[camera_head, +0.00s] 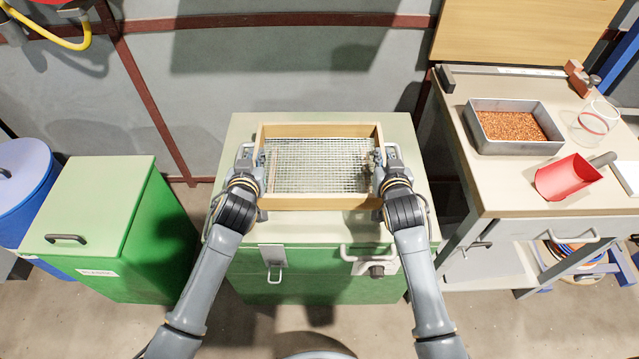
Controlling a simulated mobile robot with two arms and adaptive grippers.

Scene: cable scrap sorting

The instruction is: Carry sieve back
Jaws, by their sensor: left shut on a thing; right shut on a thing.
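The sieve (320,202) is a rectangular wooden frame with a wire mesh bottom. It is in the middle of the head view, over the pale top of a green cabinet (240,137). My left gripper (258,165) is shut on the sieve's left side. My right gripper (379,165) is shut on its right side. The mesh looks empty apart from a darker patch near the right side. The fingertips are partly hidden against the frame. I cannot tell whether the sieve touches the cabinet top.
At left stand a green bin (105,205) with a closed lid and a blue barrel (25,185). A wall is behind.

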